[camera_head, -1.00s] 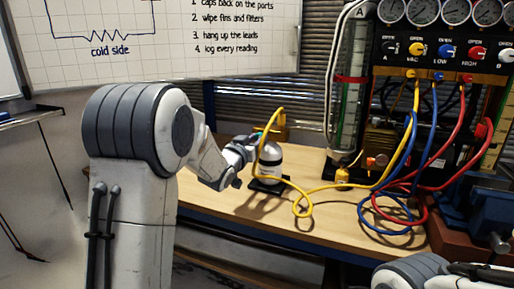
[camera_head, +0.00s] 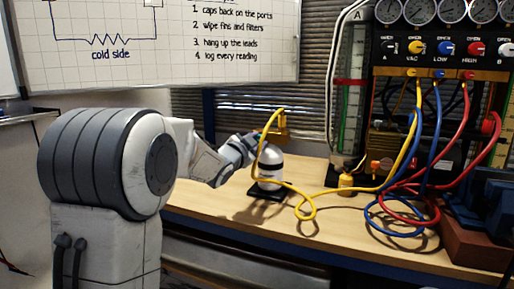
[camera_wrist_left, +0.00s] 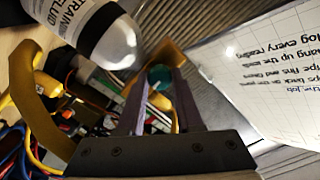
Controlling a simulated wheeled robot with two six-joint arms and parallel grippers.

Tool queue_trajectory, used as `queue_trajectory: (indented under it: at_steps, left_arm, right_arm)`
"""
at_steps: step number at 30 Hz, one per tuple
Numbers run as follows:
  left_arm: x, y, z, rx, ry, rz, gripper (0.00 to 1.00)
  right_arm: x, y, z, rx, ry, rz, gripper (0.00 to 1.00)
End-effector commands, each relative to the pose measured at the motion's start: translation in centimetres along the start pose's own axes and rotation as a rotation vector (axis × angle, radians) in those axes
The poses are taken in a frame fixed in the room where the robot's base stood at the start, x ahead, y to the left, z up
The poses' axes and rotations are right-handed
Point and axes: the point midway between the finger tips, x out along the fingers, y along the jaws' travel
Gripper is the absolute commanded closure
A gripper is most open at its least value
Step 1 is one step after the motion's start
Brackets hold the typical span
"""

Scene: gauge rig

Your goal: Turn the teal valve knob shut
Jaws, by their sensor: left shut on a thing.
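The teal valve knob (camera_wrist_left: 158,76) shows in the left wrist view between the fingertips of my left gripper (camera_wrist_left: 160,82), which is shut on it. In the head view my left gripper (camera_head: 254,139) is at the top of a white and dark cylinder (camera_head: 270,167), and the knob is hidden there. The cylinder stands upright on a black base (camera_head: 268,193) and shows in the left wrist view (camera_wrist_left: 92,28) with "TRAINING FLUID" on it. A brass fitting (camera_head: 281,124) sits behind the knob. My right gripper is not in view.
A yellow hose (camera_head: 301,210) runs from the brass fitting across the wooden bench (camera_head: 225,205) to the gauge panel (camera_head: 440,55). Blue (camera_head: 383,224) and red (camera_head: 433,212) hoses lie coiled at the right. A whiteboard (camera_head: 250,45) hangs behind.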

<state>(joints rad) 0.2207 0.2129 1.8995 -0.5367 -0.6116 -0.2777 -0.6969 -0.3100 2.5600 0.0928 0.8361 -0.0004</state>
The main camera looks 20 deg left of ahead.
Motion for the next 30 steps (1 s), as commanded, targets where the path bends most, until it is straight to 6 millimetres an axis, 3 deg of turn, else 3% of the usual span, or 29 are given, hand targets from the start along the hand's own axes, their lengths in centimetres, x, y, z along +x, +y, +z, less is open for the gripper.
queue_trajectory:
  at_steps: [21,22,24,30]
  left_arm:
    - [-0.02,0.09,0.15,0.071,-0.004,0.002,1.0]
    - [-0.02,0.09,0.15,0.071,-0.004,0.002,0.54]
    - [-0.02,0.08,0.13,0.07,-0.003,0.002,0.35]
    - [-0.01,0.04,0.07,0.07,-0.002,0.001,0.35]
  right_arm:
    - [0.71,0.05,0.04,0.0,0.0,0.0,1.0]
    - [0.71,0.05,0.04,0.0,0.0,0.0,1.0]
    - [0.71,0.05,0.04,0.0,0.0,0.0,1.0]
    - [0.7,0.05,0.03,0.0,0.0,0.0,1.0]
